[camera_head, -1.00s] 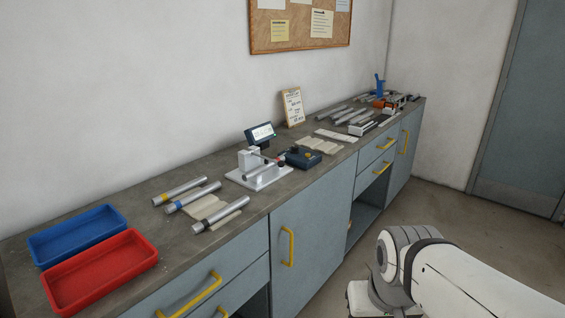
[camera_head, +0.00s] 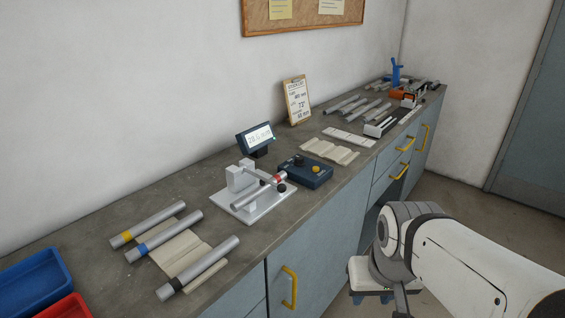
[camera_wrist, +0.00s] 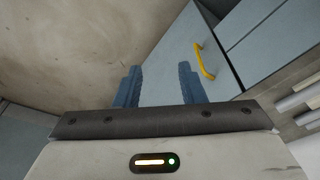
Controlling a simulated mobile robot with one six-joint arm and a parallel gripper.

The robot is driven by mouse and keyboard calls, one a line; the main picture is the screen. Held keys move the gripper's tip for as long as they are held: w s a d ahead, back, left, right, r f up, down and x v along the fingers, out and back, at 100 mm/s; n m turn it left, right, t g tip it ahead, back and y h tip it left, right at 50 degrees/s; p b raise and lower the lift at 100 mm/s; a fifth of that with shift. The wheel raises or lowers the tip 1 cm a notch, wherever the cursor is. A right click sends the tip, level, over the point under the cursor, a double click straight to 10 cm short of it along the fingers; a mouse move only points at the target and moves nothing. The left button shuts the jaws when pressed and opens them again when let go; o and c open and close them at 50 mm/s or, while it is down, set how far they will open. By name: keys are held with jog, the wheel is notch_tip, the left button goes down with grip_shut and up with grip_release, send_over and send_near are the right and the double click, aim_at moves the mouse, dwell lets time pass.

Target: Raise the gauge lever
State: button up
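The gauge (camera_head: 247,203) stands on the bench in the head view, a white base plate with an upright block. A grey tube with a red band lies across it. A dark round knob (camera_head: 282,188) shows at its right side, seemingly the lever's end; the lever's exact angle is hard to tell. A display (camera_head: 257,137) stands behind it. My gripper (camera_wrist: 158,88) shows two blue fingers apart with nothing between them in the wrist view. It is off the bench, facing the floor and cabinet front, away from the gauge.
A dark blue box (camera_head: 305,173) with knobs sits right of the gauge. Several grey tubes lie to its left, by a ribbed pale rest (camera_head: 180,250). A blue tray (camera_head: 32,284) and a red tray (camera_head: 65,309) are at lower left. Yellow handles (camera_head: 290,288) stick out from the cabinet.

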jog(key=shift+o, duration=0.2)
jog(key=shift+s, duration=0.15)
jog(key=shift+o, duration=0.6)
jog(key=shift+w+d, duration=0.1)
jog(key=shift+w, duration=0.1)
jog(key=w+d+f+t+h, duration=0.15)
jog(key=w+t, duration=0.25)
jog(key=w, duration=0.8)
jog(key=n+t+y+b, duration=0.2)
jog(key=n+t+y, duration=0.45)
jog(key=y, duration=0.65)
send_near(285, 190)
jog(key=x, duration=0.4)
jog(key=shift+m+t, duration=0.35)
jog(key=p+x, duration=0.1)
jog(key=x, duration=0.6)
jog(key=shift+w+a+f, duration=0.1)
jog(key=shift+a+f, duration=0.05)
jog(key=shift+c, duration=0.4)
grip_shut()
